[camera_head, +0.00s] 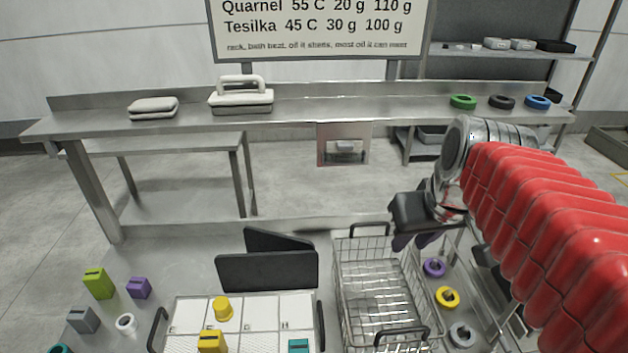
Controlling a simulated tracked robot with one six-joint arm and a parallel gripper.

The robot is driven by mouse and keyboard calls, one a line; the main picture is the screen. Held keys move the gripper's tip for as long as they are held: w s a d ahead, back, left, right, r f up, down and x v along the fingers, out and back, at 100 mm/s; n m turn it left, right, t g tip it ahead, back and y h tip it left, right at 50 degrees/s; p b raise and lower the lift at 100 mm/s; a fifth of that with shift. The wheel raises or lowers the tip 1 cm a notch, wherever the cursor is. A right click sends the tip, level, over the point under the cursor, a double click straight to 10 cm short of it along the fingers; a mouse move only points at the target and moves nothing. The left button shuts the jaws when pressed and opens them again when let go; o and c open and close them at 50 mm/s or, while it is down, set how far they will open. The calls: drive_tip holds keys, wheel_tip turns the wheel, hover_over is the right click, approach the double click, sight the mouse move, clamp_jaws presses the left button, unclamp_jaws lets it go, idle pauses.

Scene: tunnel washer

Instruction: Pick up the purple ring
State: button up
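The purple ring (434,267) lies flat on the metal surface just right of the wire basket, the farthest of a short row of rings. It has a dark centre. My gripper (416,243) hangs above and slightly behind-left of the ring, near the basket's far right corner. Its two dark purplish fingers appear spread apart, with nothing seen between them. The ring is apart from the fingers in the picture; the exact height between them is hard to tell.
The wire basket (341,278) has raised dark handles. A yellow ring (447,296) and a grey ring (462,334) lie nearer in the row. Dark upright panels (268,271) and a white compartment tray (262,338) stand left. The back bench (330,102) holds green, black and blue rings.

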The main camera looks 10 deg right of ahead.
drive_tip(key=s+a+f, duration=0.5)
drive_tip(key=a, duration=0.4)
drive_tip(key=shift+s+a+n+t+y, duration=0.15)
drive_tip(key=shift+s+n+t+y, duration=0.15)
drive_tip(key=shift+s+t, duration=0.1)
drive_tip(key=shift+o, duration=0.7)
